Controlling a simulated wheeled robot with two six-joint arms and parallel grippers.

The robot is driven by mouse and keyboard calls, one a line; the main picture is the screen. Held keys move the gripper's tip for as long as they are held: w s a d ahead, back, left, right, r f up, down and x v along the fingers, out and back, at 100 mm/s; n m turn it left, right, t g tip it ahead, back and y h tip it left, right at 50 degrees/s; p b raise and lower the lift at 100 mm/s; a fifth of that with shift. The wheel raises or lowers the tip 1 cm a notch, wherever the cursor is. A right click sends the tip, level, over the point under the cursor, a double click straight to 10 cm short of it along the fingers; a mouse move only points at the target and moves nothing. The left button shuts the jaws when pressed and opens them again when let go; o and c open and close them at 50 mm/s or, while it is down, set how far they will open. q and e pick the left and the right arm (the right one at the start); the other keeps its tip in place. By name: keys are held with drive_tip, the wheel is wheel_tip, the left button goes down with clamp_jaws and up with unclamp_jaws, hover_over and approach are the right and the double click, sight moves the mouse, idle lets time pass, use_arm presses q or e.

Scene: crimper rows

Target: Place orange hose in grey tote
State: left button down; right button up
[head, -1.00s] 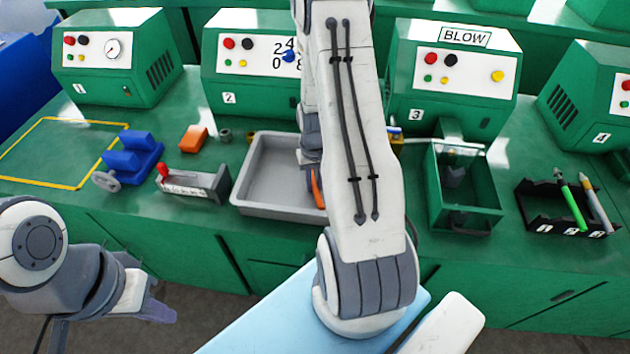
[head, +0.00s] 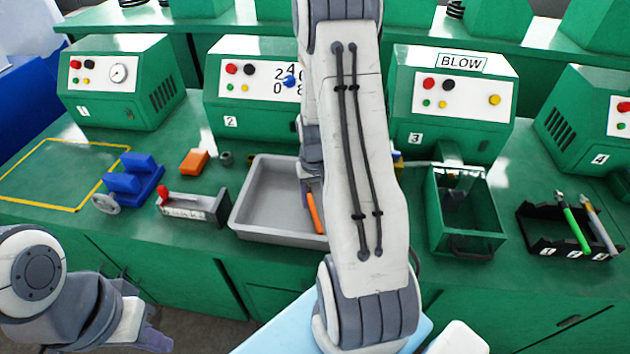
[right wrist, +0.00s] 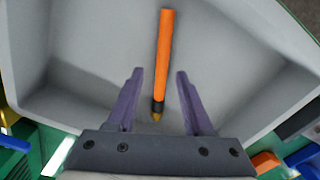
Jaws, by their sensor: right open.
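The orange hose (right wrist: 165,60) lies in the grey tote (right wrist: 60,35), with a dark collar and a brass-coloured tip at its near end. In the head view the hose (head: 315,212) shows at the right side of the tote (head: 262,190), partly hidden by my right arm. My right gripper (right wrist: 157,75) is open above the tote, its fingers apart on either side of the hose's near end and not closed on it. My left gripper (head: 160,340) is low at the left, in front of the bench; its jaws are too unclear to judge.
Left of the tote are a red-handled tool (head: 190,205), a blue fixture (head: 130,180) and an orange block (head: 194,161). A green bin (head: 462,215) and a black rack with pens (head: 570,235) stand at the right. The yellow-outlined area (head: 60,175) is clear.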

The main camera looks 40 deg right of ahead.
sight(315, 210)
wheel_tip(315, 210, up, 9)
drive_tip(key=shift+f, duration=0.2)
drive_tip(key=a+r+n, duration=0.3)
drive_tip(key=a, duration=0.6)
drive_tip(key=a+r+n, duration=0.2)
drive_tip(key=a+r, duration=0.1)
drive_tip(key=a, duration=0.6)
drive_tip(key=s+a+r+n+y, duration=0.1)
drive_tip(key=s+a+r+n, duration=0.2)
drive_tip(key=s+a+n, duration=0.4)
drive_tip(key=s+a, duration=0.7)
drive_tip(key=s, duration=0.2)
drive_tip(key=shift+s+n, duration=0.2)
drive_tip(key=shift+n, duration=0.2)
